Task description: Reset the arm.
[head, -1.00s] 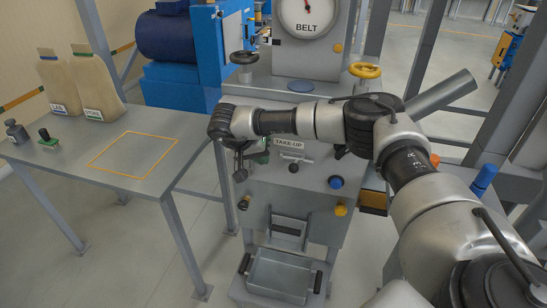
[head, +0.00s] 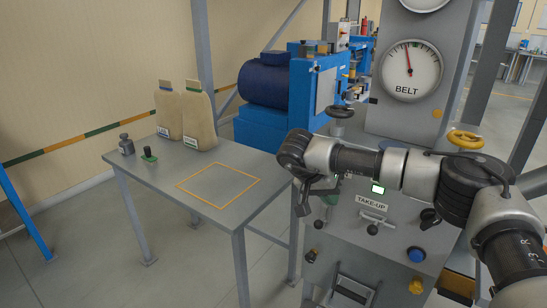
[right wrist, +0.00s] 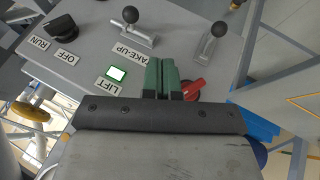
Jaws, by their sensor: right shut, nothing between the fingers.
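My right arm reaches in from the right in the head view, across the front of the grey machine. My right gripper (head: 303,204) hangs near the panel's left edge. In the right wrist view its green fingers (right wrist: 160,78) are together and empty, over the grey control panel (right wrist: 75,62). A red handle (right wrist: 194,89) lies just right of the fingertips, partly covered by them; contact cannot be told. A lit indicator (right wrist: 117,73) sits by the LIFT label (right wrist: 104,87). My left gripper is not in view.
The panel carries the take-up lever (right wrist: 130,15), a second ball-topped lever (right wrist: 219,28) and a black OFF/RUN knob (right wrist: 59,27). A steel table (head: 150,180) at left holds two sacks (head: 198,118), a weight (head: 126,145) and a green-based item (head: 148,154). Its orange-outlined square (head: 218,185) is empty.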

